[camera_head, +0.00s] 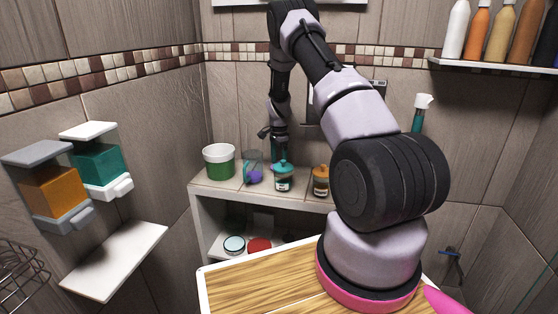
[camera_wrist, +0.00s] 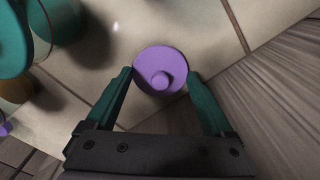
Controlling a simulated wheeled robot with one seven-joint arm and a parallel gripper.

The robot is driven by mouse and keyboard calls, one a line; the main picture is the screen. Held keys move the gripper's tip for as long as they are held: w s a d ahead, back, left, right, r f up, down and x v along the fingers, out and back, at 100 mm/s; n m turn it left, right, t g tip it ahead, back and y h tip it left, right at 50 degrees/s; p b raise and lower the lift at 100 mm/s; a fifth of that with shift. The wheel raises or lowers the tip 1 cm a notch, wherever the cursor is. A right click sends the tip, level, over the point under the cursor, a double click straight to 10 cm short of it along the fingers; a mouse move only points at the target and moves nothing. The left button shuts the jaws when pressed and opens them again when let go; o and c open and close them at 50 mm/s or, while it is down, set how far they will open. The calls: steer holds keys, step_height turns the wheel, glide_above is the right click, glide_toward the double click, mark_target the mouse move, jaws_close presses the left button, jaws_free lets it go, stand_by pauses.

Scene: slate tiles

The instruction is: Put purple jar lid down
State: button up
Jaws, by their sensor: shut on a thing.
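My gripper (camera_wrist: 160,78) is shut on the purple jar lid (camera_wrist: 158,66), a round disc with a small knob, between its two teal fingers in the wrist view. Pale tiled surface shows behind the lid; I cannot tell whether the lid touches it. In the head view my gripper (camera_head: 281,150) is low over the back ledge (camera_head: 210,184), just behind the teal-capped jar (camera_head: 284,180). The held lid is hidden there. A clear jar (camera_head: 252,168) with something purple inside stands left of the gripper.
A green and white tub (camera_head: 219,163) stands at the ledge's left, and an amber bottle (camera_head: 320,182) right of the teal-capped jar. Red (camera_head: 259,245) and pale round items (camera_head: 234,245) lie on the shelf below. A wooden board (camera_head: 265,285) is in front.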

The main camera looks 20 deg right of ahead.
steer(key=shift+w+d+f, duration=0.1)
steer(key=shift+f, duration=0.05)
steer(key=o, duration=1)
steer(key=shift+f, duration=0.1)
steer(key=shift+o, duration=0.2)
step_height(320, 180, up, 17)
steer(key=s+a+r+n+t+y, duration=0.1)
steer(key=s+a+r+n, duration=0.1)
steer(key=s+r, duration=0.45)
steer(key=s+a+r+n+t, duration=0.2)
steer(key=s+a+r, duration=0.15)
steer(key=r, duration=0.55)
steer(key=s+a+r+n+t, duration=0.2)
steer(key=s+a+r+n, duration=0.1)
steer(key=s+r, duration=0.9)
steer(key=s+a+n+t, duration=0.1)
steer(key=s+n, duration=0.1)
steer(key=s, duration=0.6)
steer(key=s+a+f+n+t+y, duration=0.1)
steer(key=s+a+n, duration=0.1)
steer(key=s, duration=0.7)
steer(key=shift+s+f+n, duration=0.25)
steer(key=shift+n, duration=0.15)
steer(key=shift+a, duration=0.1)
